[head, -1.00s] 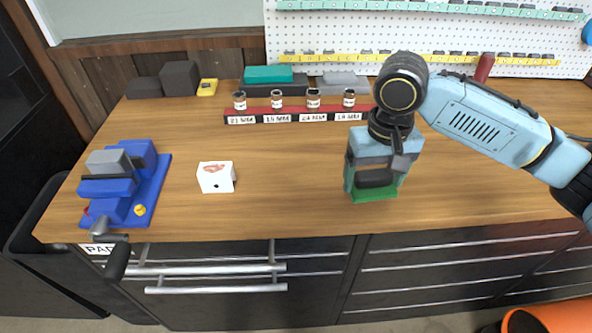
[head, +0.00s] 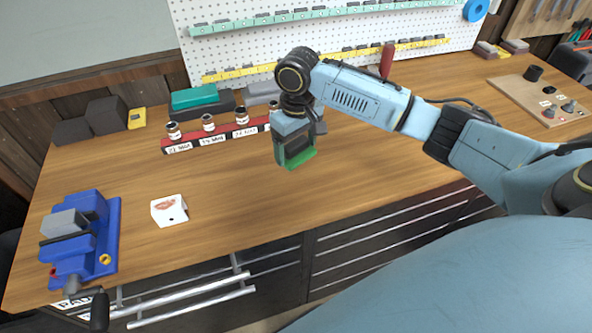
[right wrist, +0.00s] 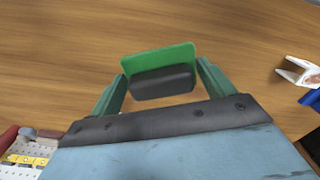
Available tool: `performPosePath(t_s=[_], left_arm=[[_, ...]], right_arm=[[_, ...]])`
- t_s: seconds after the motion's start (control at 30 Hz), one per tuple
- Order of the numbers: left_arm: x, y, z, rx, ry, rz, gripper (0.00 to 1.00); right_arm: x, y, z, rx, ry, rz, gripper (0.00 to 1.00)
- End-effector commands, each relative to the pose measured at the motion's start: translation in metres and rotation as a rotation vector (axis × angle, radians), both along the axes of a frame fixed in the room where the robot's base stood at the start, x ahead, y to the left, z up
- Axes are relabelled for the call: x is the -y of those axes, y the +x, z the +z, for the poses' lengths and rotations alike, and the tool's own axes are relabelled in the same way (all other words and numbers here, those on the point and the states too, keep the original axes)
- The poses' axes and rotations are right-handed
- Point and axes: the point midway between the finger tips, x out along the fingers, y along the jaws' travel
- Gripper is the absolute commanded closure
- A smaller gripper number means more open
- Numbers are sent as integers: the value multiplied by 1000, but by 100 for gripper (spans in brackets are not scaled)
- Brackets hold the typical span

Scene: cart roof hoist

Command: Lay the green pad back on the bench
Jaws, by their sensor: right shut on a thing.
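The green pad (head: 298,161) is a thin green plate with a black grip block (right wrist: 162,83) on it. My right gripper (head: 293,147) is shut on the block, with one finger at each side in the right wrist view. The plate shows beyond the fingertips there (right wrist: 155,57). In the head view the pad is over the wooden bench (head: 235,205), in front of the jar rack; whether it touches the wood I cannot tell. My left gripper is not in view.
A red rack (head: 165,143) with labelled jars is behind the pad. A white box (head: 169,210) and a blue vise (head: 85,240) are at left. A control board (head: 530,95) is at far right. The bench's front middle is clear.

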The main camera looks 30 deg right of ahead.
Motion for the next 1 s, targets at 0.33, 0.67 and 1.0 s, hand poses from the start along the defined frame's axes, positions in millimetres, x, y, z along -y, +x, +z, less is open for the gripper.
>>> performPosePath(t_s=[0.33,0.67,1.0], left_arm=[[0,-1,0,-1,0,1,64],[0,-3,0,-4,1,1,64],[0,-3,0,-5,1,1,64]], right_arm=[[0,-1,-54,-1,0,1,40],[0,-1,-91,-3,-2,0,40],[0,-1,-94,-1,-1,1,40]])
